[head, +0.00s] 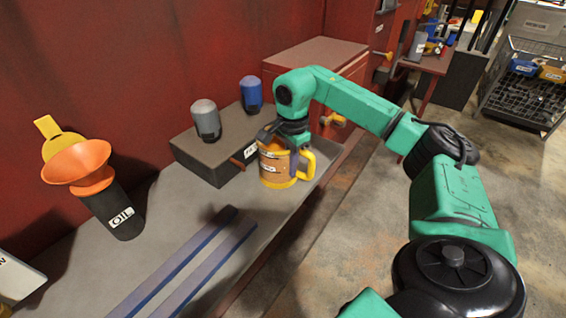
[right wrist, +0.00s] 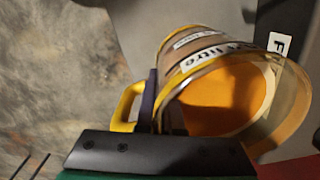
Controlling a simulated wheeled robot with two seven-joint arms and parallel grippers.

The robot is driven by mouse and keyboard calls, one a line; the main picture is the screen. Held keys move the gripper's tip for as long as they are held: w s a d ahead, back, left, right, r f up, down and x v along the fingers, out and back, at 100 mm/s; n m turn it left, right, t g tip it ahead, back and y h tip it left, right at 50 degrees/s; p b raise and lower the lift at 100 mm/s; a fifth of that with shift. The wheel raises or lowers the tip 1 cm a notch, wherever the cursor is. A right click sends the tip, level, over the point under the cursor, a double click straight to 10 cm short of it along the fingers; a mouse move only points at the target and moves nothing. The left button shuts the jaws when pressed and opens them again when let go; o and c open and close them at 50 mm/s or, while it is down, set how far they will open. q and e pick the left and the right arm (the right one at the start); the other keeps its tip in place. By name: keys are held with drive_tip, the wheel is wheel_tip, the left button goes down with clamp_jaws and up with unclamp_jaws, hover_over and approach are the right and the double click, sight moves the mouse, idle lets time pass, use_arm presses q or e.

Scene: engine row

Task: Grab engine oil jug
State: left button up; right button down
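The jug (head: 275,168), orange-brown with a yellow rim and yellow handle, stands upright near the front edge of the bench. I take it as the engine oil jug. My right gripper (head: 284,136) is at its top, reaching down from above. In the right wrist view the jug (right wrist: 215,95) looks tilted, with orange inside and a "litre" label. One dark finger shows between its yellow handle (right wrist: 128,105) and its body. The other finger is not clear, so I cannot tell whether the gripper is closed on the jug. My left gripper is out of view.
A dark box (head: 205,155) behind the jug carries a grey bottle (head: 206,120) and a blue bottle (head: 251,94). A black "OIL" bottle (head: 118,212) with an orange funnel (head: 76,163) stands left. Purplish bars (head: 190,262) lie in front. A wire cart (head: 525,85) stands far right.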

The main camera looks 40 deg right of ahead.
drive_tip(key=shift+w+r, duration=0.1)
drive_tip(key=shift+r, duration=0.15)
drive_tip(key=shift+r, duration=0.85)
wheel_tip(320, 180, up, 18)
drive_tip(key=p, duration=0.7)
drive_tip(key=shift+p, duration=0.35)
